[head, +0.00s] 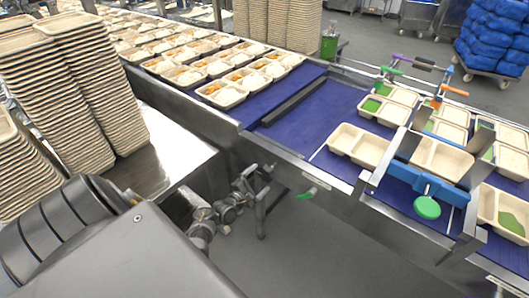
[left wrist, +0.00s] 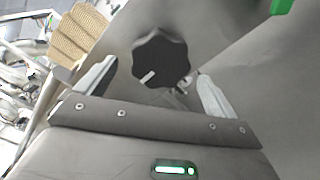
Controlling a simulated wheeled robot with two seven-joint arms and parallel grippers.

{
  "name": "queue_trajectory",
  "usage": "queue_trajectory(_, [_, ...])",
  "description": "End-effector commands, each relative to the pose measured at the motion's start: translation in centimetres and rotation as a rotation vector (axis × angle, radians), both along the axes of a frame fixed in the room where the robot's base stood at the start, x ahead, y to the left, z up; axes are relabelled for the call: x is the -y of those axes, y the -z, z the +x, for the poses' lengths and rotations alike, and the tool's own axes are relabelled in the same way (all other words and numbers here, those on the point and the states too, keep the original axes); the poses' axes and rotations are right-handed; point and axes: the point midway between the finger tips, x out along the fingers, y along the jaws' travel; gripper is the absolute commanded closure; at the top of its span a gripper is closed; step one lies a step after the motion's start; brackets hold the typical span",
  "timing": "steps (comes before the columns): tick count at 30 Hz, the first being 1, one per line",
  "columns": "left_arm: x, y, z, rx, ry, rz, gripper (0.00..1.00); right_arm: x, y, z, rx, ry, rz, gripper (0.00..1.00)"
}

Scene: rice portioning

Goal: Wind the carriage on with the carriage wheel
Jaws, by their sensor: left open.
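A black lobed hand wheel with a white pointer mark shows in the left wrist view (left wrist: 161,58), in front of a grey panel; I take it as the carriage wheel. My left gripper (left wrist: 157,72) is open, with one silvery finger on each side of the wheel. I cannot tell whether either finger touches it. In the head view my left arm fills the lower left and I cannot make out its fingers. A blue-framed unit (head: 404,175) with upright metal plates stands over the right conveyor; I cannot tell whether it is the carriage. My right gripper is not in view.
Filled trays (head: 222,94) stand on the left part of the blue conveyor (head: 330,112). Tall stacks of empty trays (head: 95,90) stand at the left. Metal fittings (head: 215,213) sit below the conveyor edge.

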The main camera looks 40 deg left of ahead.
Motion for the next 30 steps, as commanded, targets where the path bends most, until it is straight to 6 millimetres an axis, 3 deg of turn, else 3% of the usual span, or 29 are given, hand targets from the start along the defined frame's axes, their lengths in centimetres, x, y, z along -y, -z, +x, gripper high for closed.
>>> queue_trajectory(3, [0.0, 0.0, -2.4, -0.001, -0.002, 0.001, 0.06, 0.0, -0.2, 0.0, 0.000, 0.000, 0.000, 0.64])
queue_trajectory(10, [0.1, 0.0, -5.0, -0.001, -0.001, 0.000, 0.06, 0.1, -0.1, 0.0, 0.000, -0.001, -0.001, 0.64])
queue_trajectory(30, [0.1, 0.0, -5.3, 0.001, -0.001, 0.003, 0.06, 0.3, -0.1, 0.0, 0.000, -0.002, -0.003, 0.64])
